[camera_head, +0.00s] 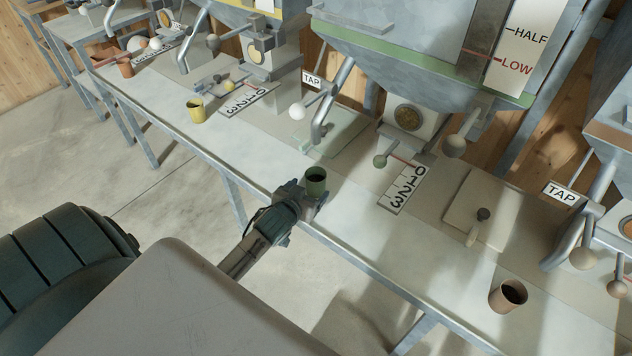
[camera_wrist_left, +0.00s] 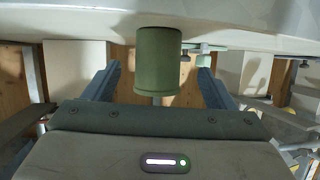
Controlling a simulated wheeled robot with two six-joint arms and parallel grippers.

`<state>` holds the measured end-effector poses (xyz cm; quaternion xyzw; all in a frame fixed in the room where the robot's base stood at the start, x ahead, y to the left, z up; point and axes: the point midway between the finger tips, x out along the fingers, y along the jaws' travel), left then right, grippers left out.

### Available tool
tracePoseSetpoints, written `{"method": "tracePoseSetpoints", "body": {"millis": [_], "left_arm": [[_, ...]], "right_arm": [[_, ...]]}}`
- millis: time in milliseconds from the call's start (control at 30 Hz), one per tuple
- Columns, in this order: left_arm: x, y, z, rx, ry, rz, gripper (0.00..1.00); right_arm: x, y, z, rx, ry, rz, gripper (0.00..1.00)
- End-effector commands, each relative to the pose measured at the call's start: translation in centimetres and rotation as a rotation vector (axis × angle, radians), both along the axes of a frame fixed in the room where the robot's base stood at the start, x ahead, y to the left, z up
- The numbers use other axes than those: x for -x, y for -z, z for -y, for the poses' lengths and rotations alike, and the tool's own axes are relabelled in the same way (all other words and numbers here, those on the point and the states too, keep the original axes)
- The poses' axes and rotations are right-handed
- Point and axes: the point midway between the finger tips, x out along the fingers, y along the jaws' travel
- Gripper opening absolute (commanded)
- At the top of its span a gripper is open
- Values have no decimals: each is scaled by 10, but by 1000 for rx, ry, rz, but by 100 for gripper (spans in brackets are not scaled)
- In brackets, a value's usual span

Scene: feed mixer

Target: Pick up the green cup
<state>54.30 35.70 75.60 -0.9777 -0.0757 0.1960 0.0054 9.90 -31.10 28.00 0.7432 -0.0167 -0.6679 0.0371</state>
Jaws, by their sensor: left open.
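The green cup (camera_head: 316,181) stands upright near the front edge of the long bench, in front of a tap. My left gripper (camera_head: 309,198) is at the near side of the cup and partly covers its lower part in the head view. In the left wrist view the green cup (camera_wrist_left: 158,62) is ahead, between the lines of the two spread fingers of the left gripper (camera_wrist_left: 160,80). Gaps show on both sides of the cup, so the gripper is open. How far the fingertips reach around the cup is unclear. My right gripper is not in view.
A yellow cup (camera_head: 196,110) stands farther left on the bench and a brown cup (camera_head: 508,295) at the right. A lever knob (camera_head: 380,160) and a 0-1-2-3 scale (camera_head: 402,188) are right of the green cup. A tap spout (camera_head: 318,128) is behind it.

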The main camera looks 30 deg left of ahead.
Motion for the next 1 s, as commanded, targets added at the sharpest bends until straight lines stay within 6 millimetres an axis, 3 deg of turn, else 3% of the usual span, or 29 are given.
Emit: {"method": "tracePoseSetpoints", "body": {"millis": [500, 800, 1000], "left_arm": [[-50, 22, -5, 0, 1, 0, 78], [-52, 25, -6, 1, 1, -1, 78], [-52, 25, -6, 1, 1, -1, 39]], "right_arm": [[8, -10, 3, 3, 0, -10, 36], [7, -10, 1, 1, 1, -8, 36], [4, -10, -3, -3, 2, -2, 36]]}}
